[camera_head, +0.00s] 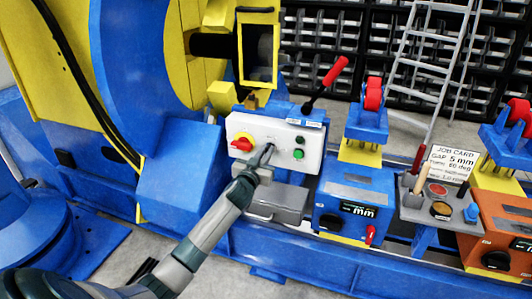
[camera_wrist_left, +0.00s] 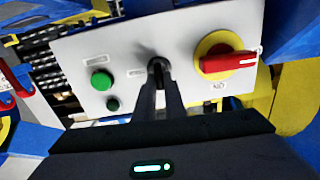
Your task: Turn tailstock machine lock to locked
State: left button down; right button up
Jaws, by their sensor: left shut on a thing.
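The white control panel (camera_head: 312,140) is on the blue machine and fills the left wrist view (camera_wrist_left: 130,50). A small dark lock knob (camera_wrist_left: 157,63) is at its middle, under a small label. My left gripper (camera_head: 268,152) reaches the panel, and its fingers (camera_wrist_left: 158,75) are shut on this small knob. The fingers hide most of the knob, so its turned position cannot be told. A red rotary handle on a yellow disc (camera_head: 242,143) sits beside it; in the left wrist view the red handle (camera_wrist_left: 228,62) lies nearly level. My right gripper is not in view.
Green buttons (camera_head: 299,154) are on the panel to the right of my gripper. A red-knobbed lever (camera_head: 335,71) rises behind the panel. A grey box (camera_head: 277,203) is below it. A blue unit (camera_head: 345,205) stands to the right.

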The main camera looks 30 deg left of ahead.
pick_arm(q)
jog(key=m+p, duration=0.1)
jog(key=m, duration=0.4)
jog(key=m+p, duration=0.1)
jog(key=m, duration=0.5)
jog(key=d+f+m+p, duration=0.1)
jog(key=m+p, duration=0.1)
jog(key=m, duration=0.4)
jog(key=shift+w+f, duration=0.1)
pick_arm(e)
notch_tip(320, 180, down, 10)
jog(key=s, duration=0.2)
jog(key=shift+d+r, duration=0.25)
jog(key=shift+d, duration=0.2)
pick_arm(q)
jog(key=shift+m, duration=0.4)
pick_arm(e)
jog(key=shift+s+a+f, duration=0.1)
pick_arm(q)
jog(key=c, duration=1.9)
grip_release()
jog(key=shift+o, duration=0.4)
